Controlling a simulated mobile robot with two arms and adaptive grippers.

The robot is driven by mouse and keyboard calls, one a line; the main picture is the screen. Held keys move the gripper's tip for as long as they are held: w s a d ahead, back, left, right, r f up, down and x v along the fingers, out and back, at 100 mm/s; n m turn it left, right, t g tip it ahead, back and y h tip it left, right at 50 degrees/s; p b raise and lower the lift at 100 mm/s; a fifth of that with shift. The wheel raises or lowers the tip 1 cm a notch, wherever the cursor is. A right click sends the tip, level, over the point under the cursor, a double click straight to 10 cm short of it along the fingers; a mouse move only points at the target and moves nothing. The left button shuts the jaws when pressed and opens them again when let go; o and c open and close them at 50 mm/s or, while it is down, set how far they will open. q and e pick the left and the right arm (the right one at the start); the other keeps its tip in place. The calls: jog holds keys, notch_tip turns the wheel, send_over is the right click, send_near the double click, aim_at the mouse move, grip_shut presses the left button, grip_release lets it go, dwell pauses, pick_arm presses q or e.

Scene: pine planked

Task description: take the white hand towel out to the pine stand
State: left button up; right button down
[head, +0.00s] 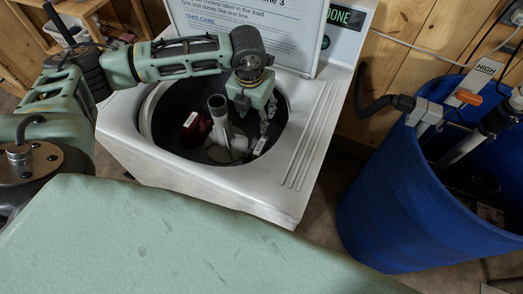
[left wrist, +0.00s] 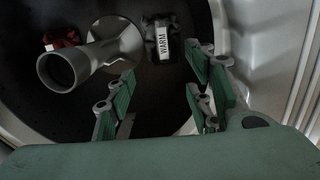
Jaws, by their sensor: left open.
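My left gripper (head: 264,118) reaches down into the open drum of a white top-loading washer (head: 215,190). In the left wrist view its green-padded fingers (left wrist: 163,98) are spread with nothing between them. Past the fingertips lies a dark bundle (left wrist: 160,50) with a white tag reading WARM; its tag also shows in the head view (head: 260,146). A dark red item (head: 195,129) with a white tag lies left of the grey centre post (head: 218,120). I see no white towel in either view. I cannot clearly make out the pine stand. My right gripper is not in view.
A blue barrel (head: 385,215) with a pump and pipes stands to the right, apart from the washer. A white sign board (head: 245,25) stands at the washer's back. A wooden surface (head: 75,7) shows at the upper left. Pine planks line the wall.

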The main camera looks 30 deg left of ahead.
pick_arm(q)
jog(key=b, duration=1)
send_over(260, 147)
jog(key=s, duration=0.2)
notch_tip(260, 147, down, 12)
jog(key=shift+a+r, duration=0.1)
jog(key=shift+a, duration=0.05)
jog(key=shift+f, duration=0.5)
jog(key=f, duration=0.2)
jog(key=w+f+p, duration=0.1)
jog(key=f, duration=0.1)
jog(key=w+f, duration=0.1)
jog(key=f, duration=0.1)
jog(key=shift+f, duration=0.3)
jog(key=shift+c, duration=0.3)
grip_shut()
jog(key=shift+r, duration=0.1)
